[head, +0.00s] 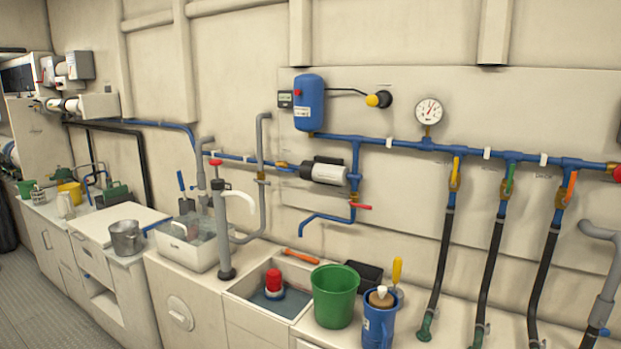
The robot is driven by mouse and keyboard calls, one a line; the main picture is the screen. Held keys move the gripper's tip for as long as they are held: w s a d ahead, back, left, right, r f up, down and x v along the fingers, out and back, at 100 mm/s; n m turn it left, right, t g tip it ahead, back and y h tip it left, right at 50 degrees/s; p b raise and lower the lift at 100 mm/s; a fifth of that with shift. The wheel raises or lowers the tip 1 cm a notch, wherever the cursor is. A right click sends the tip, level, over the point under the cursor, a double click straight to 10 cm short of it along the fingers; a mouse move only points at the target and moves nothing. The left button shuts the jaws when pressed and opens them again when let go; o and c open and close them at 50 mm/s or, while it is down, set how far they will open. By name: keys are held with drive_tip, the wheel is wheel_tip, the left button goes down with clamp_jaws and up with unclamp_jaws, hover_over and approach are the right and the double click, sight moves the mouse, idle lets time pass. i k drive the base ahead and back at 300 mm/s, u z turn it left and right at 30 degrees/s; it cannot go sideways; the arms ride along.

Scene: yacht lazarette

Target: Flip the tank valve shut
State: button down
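I cannot read which valve is labelled as the tank valve. A red-lever valve (361,207) sits on the blue pipe below the pump, its lever lying roughly level and pointing right. Three lever valves hang below the blue manifold pipe (480,151): a yellow lever (455,174) near upright, a green lever (509,179) slightly tilted, and an orange lever (570,187) tilted. Small labels beside them are too small to read. A red knob (615,173) is cut by the right edge. My gripper is not in view.
A white counter holds a sink (240,290) with a red-topped item, a green bucket (335,297), a blue jug (379,322) and a hand pump (222,230). Black hoses (440,255) hang from the three levers. A blue tank (310,102) and a gauge (429,111) are on the wall.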

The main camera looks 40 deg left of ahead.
sight(277, 168)
drive_tip(key=u, duration=1.4)
drive_tip(key=i, duration=1)
drive_tip(key=u, duration=0.35)
drive_tip(key=k, duration=0.6)
drive_tip(key=u, duration=0.7)
drive_tip(key=i, duration=1.45)
drive_tip(key=z, duration=0.2)
